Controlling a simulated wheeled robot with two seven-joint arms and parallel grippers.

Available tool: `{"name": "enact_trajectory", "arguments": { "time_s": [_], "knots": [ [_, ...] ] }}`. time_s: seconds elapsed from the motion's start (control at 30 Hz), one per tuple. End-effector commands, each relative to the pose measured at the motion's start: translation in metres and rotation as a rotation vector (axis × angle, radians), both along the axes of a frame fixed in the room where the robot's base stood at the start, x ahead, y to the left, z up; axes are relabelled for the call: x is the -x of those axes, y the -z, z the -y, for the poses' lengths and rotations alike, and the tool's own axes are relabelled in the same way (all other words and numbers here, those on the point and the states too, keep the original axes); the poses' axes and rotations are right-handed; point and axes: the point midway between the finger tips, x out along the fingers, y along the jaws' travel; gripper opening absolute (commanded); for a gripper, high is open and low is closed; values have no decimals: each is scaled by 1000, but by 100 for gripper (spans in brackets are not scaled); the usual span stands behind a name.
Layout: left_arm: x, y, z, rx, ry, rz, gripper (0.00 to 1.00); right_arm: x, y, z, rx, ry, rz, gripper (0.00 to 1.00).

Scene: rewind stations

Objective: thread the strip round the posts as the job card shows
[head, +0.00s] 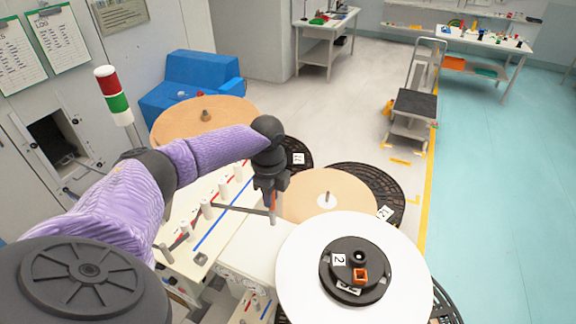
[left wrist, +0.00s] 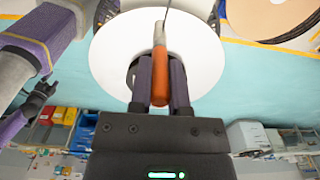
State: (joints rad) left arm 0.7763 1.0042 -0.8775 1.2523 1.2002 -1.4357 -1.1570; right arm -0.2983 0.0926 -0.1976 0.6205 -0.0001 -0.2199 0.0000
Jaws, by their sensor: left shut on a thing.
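My left gripper (head: 272,196), in a purple-sleeved arm, is shut on an orange handle (left wrist: 160,82) with a pale end. In the left wrist view the handle stands between the fingers, and a thin dark line runs from its pale end. In the head view a dark narrow strip (head: 240,210) runs left from the handle's lower end towards the white posts (head: 207,208). Its far end is hard to make out. The posts stand in a row on a pale board (head: 207,256) with red and blue lines. My right gripper (left wrist: 40,94) appears small in the left wrist view; its jaws are unclear.
A large white disc (head: 300,262) with a black hub lies at the front right. Tan reels (head: 330,190) and black slotted discs (head: 375,172) lie beyond it. A signal lamp (head: 115,95) stands left. Two clipboards (head: 62,38) hang on the wall. Open floor (head: 500,180) lies right.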

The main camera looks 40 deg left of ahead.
Motion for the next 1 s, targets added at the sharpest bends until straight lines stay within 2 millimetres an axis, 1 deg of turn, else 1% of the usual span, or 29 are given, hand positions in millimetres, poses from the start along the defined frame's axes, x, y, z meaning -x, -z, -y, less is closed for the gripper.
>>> {"name": "enact_trajectory", "arguments": {
  "time_s": [0.07,0.2,0.27,0.6,0.77,1.0],
  "knots": [
    [0,-1,5,1,9,0,0,0,-1,-5,-8,2,-1,87],
    [-4,-1,25,2,11,0,0,1,-5,-13,-22,3,-2,87],
    [-6,-1,35,3,11,1,0,1,-5,-15,-23,3,-3,87],
    [-17,1,92,3,9,2,0,2,-3,-9,-15,1,-3,87],
    [-21,2,118,1,9,2,0,2,2,-8,-14,2,-3,87],
    [-29,3,158,3,9,2,0,2,15,-7,-11,2,-3,87]
  ]
}}
